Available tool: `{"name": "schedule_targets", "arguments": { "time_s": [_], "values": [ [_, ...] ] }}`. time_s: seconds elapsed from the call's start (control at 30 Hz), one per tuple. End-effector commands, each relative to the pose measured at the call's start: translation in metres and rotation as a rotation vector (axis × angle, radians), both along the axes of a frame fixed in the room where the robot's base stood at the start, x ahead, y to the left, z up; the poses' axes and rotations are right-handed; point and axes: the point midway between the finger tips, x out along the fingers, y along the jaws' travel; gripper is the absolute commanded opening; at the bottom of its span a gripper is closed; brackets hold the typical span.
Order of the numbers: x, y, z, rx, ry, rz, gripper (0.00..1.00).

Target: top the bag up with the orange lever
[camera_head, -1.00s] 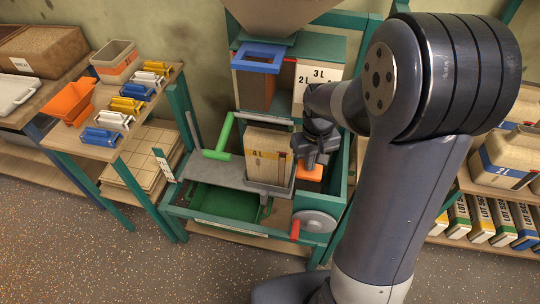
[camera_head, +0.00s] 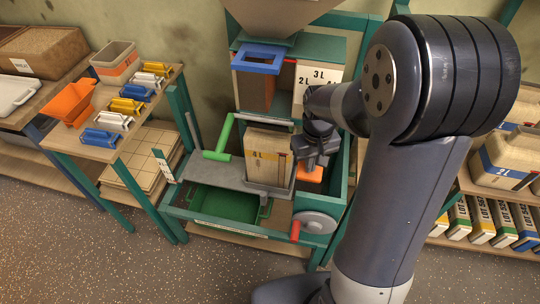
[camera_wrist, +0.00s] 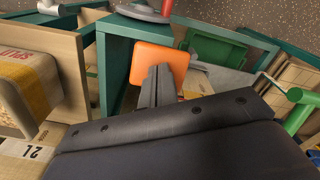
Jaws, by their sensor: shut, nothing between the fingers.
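The orange lever (camera_head: 309,174) shows as a flat orange pad to the right of the bag, low in the green frame. In the wrist view its pad (camera_wrist: 158,60) lies at the tips of my gripper (camera_wrist: 157,76). My gripper's fingers are shut with nothing between them. I cannot tell whether the tips touch the pad. In the head view my gripper (camera_head: 316,160) is just above the pad and partly hides it. The bag (camera_head: 268,158) is tan and upright on the grey ledge, with a 4 L mark near its top. Its contents are not visible.
A green lever handle (camera_head: 224,138) stands left of the bag. A grey wheel with a red handle (camera_head: 296,231) is at the front right. A green tray (camera_head: 222,204) sits below. A volume-marked panel (camera_head: 318,76) stands behind. Shelves flank the machine.

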Motion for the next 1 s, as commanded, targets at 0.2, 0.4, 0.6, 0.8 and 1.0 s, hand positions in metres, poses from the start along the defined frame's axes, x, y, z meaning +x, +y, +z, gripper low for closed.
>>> {"name": "schedule_targets", "arguments": {
  "time_s": [0.2,0.4,0.6,0.8,1.0],
  "values": [
    [-0.001,0.0,-0.001,0.0,0.002,0.0,0.0],
    [-0.001,0.0,-0.001,0.0,0.002,0.0,0.0],
    [0.0,0.0,0.006,0.0,0.001,0.0,0.0],
    [0.0,0.0,0.039,0.0,0.0,0.0,0.0],
    [0.0,0.0,0.076,0.0,-0.001,0.0,0.0]
  ]
}}
